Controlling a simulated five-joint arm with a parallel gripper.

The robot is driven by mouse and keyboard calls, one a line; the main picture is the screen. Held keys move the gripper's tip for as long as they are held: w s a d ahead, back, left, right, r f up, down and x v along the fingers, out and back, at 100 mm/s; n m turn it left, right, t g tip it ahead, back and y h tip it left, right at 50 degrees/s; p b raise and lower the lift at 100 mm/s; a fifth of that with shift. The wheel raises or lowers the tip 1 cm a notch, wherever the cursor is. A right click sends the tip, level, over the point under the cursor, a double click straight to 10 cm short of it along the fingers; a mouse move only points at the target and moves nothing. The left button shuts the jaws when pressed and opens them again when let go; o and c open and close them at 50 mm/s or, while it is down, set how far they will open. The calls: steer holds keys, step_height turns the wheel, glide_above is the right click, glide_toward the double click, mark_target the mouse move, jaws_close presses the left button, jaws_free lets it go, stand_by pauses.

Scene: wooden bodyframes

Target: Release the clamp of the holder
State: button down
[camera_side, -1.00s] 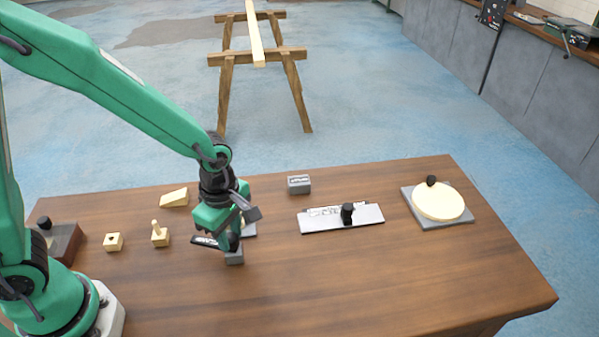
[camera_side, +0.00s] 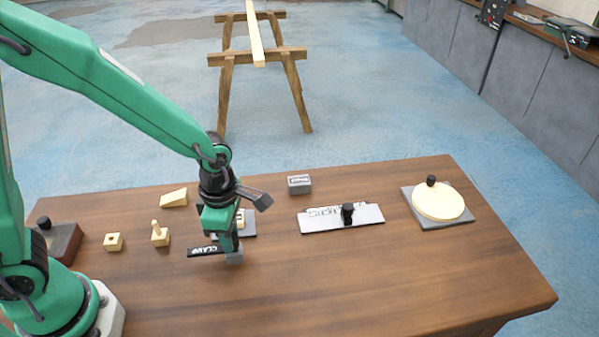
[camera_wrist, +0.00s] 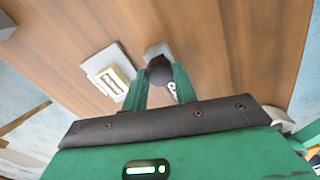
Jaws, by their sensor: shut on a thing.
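My gripper (camera_side: 227,247) points down over the clamp, and its green fingers close around the clamp's black round knob (camera_wrist: 159,70) in the wrist view. The clamp's black lever (camera_side: 203,251) with white lettering sticks out to the left of the fingers in the side view. The clamp's grey block (camera_side: 235,258) stands on the table under the fingertips. The holder's grey plate (camera_side: 250,229) with a cream piece lies just behind the gripper and is partly hidden by it. In the wrist view the plate (camera_wrist: 97,62) and the cream piece (camera_wrist: 112,85) lie left of the fingers.
A small cream block (camera_side: 113,242), a cream pegged block (camera_side: 160,237) and a wedge (camera_side: 174,198) lie to the left. A grey box (camera_side: 299,185), a grey plate with a black knob (camera_side: 315,222) and a cream disc (camera_side: 438,201) lie right. The front table is clear.

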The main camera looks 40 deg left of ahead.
steer(key=c, duration=1.1)
jaws_free()
steer(key=shift+r, duration=0.1)
steer(key=shift+r, duration=3.85)
steer(key=s+a+r+m+t, duration=0.2)
steer(key=s+a+r+m, duration=0.2)
steer(key=m, duration=0.8)
steer(key=s+a+r+m+t, duration=0.3)
steer(key=a+r+m, duration=0.4)
steer(key=m, duration=0.5)
steer(key=shift+s+a+r+t, duration=0.3)
steer(key=shift+s+a, duration=0.1)
steer(key=shift+s, duration=0.15)
